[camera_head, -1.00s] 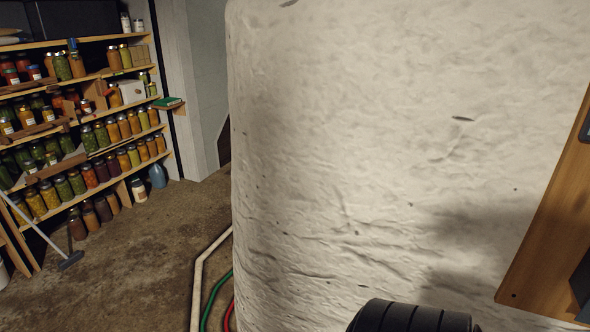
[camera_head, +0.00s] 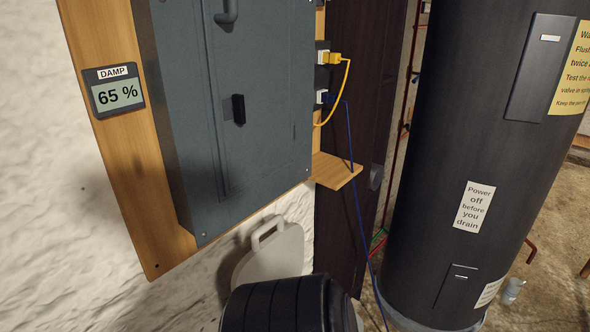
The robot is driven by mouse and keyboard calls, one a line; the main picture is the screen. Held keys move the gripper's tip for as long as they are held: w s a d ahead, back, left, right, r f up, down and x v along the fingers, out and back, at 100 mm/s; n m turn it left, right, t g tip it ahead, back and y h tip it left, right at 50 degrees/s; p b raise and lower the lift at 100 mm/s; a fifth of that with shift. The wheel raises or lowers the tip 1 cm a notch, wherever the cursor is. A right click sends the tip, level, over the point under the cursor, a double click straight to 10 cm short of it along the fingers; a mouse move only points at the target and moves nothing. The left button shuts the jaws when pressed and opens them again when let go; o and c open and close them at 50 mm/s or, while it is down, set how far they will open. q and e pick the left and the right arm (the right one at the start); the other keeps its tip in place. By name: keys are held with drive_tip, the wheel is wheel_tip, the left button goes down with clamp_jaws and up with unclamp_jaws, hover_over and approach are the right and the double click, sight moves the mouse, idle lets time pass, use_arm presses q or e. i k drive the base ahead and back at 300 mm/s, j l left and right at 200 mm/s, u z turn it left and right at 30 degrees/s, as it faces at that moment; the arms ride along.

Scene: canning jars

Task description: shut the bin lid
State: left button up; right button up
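A light grey lid (camera_head: 268,257) with a loop handle on its top edge stands raised, close to upright, in front of the white wall at bottom centre. A black ribbed part, which appears to be mine, covers its lower portion and most of what is below it. A small strip of pale grey shows to the right of that part; I cannot tell if it is the bin's rim. The bin's body and opening are hidden. Neither of my grippers is in view.
A grey electrical panel (camera_head: 255,110) on a wooden board (camera_head: 125,155) hangs above the lid. A small wooden shelf (camera_head: 337,170) juts out, with a blue cable (camera_head: 359,220) hanging past it. A large black tank (camera_head: 470,130) stands at right. Bare floor (camera_head: 550,250) shows beyond it.

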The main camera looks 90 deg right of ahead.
sight(281, 256)
drive_tip(key=z, duration=2.35)
drive_tip(key=i+l+z, duration=0.1)
drive_tip(key=i+l, duration=0.2)
drive_tip(key=i, duration=0.2)
drive_tip(key=u, duration=0.05)
